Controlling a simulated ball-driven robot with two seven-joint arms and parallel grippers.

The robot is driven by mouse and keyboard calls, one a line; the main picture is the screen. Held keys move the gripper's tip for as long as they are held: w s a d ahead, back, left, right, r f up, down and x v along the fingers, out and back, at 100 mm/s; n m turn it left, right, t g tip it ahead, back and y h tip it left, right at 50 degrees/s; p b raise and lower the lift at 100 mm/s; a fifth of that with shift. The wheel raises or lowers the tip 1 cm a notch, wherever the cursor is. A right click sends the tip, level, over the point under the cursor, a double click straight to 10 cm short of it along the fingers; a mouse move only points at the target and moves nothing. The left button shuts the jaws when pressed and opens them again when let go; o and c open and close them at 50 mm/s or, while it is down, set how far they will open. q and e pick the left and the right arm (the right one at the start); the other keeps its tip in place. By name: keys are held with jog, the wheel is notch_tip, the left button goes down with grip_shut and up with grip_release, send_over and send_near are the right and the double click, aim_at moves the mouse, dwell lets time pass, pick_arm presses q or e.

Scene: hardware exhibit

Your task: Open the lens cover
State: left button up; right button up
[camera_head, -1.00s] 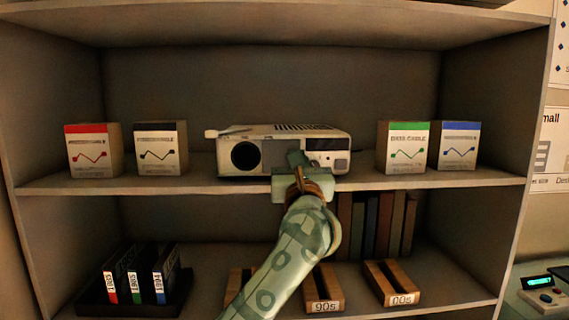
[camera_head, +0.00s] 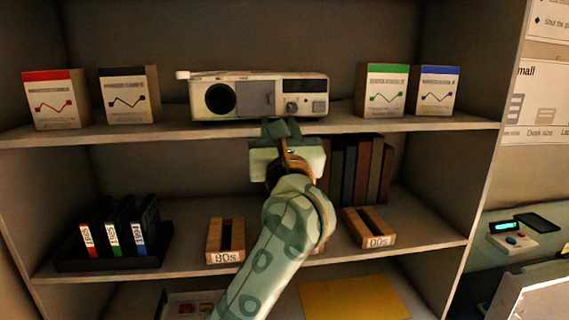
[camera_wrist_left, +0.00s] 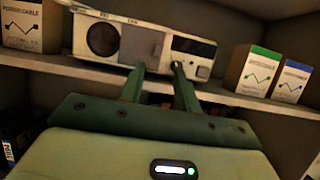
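A pale projector (camera_head: 315,86) sits on the upper shelf. Its round dark lens (camera_head: 220,98) is exposed at the front left; the lens also shows in the left wrist view (camera_wrist_left: 102,40). A grey square panel (camera_head: 256,98), which looks like the lens cover, sits just right of the lens and also shows in the wrist view (camera_wrist_left: 148,45). My left gripper (camera_head: 281,124) is below the projector's lower front edge, at the shelf front. In the wrist view its two fingers (camera_wrist_left: 158,70) stand apart with nothing between them. I cannot tell whether they touch the projector.
Labelled boxes flank the projector: red (camera_head: 55,100) and black (camera_head: 129,95) left, green (camera_head: 386,90) and blue (camera_head: 436,92) right. The upper shelf's front edge (camera_head: 400,126) is close to my gripper. The lower shelf holds wooden slotted blocks (camera_head: 226,240), books (camera_head: 350,170) and a cartridge rack (camera_head: 110,262).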

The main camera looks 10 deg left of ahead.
pick_arm(q)
jog(key=b+v, duration=0.1)
jog(key=v, duration=0.6)
jog(key=shift+b, duration=0.35)
jog(key=shift+s, duration=0.1)
